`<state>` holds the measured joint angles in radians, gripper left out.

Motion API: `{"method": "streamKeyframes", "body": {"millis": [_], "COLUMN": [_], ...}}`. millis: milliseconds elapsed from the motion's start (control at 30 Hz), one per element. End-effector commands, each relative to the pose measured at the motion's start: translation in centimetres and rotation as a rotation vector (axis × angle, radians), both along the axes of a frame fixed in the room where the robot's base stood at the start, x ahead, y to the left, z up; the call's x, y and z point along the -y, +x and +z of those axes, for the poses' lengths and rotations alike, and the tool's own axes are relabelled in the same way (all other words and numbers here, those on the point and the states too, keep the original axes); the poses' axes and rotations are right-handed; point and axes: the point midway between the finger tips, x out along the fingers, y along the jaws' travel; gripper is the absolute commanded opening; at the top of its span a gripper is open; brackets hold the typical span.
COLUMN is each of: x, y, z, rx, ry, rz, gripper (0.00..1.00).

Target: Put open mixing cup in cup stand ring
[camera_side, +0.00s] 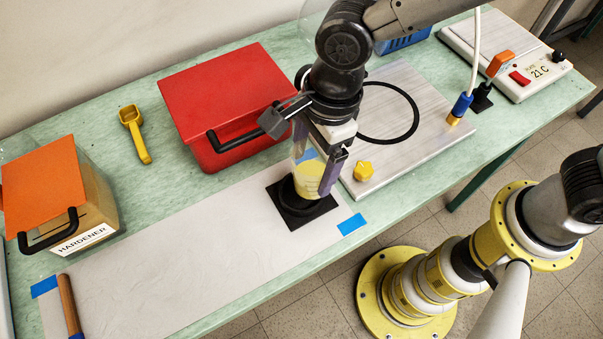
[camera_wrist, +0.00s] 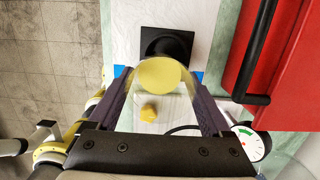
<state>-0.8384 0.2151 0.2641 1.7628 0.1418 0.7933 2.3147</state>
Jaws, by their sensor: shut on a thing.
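The open mixing cup (camera_side: 309,181) is clear with yellow contents. It is upright between the fingers of my gripper (camera_side: 318,172), which is shut on it. The wrist view shows the cup's yellow round top (camera_wrist: 158,76) between both fingers (camera_wrist: 160,98). The cup stand is a black square base with a ring (camera_side: 285,212) on the pale sheet. In the side view the cup overlaps the stand and hides part of its ring. In the wrist view the stand (camera_wrist: 184,40) shows beyond the cup, which covers its near edge. I cannot tell whether the cup's bottom touches the stand.
A red box (camera_side: 225,95) with a black handle stands behind the stand. A grey plate (camera_side: 425,110) with a black ring and a yellow knob (camera_side: 364,170) lie to the right. The orange-lidded hardener box (camera_side: 45,185) is far left.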

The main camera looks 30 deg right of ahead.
Motion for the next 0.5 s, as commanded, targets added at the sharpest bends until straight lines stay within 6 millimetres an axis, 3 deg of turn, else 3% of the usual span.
{"method": "streamKeyframes", "body": {"millis": [267,500], "x": [-1.2,-1.3], "y": [1.0,1.1], "z": [-1.9,-4.9], "rx": [-0.001,0.000], "ry": [-0.001,-0.001], "rz": [0.000,0.000], "gripper": [0.23,0.23]}}
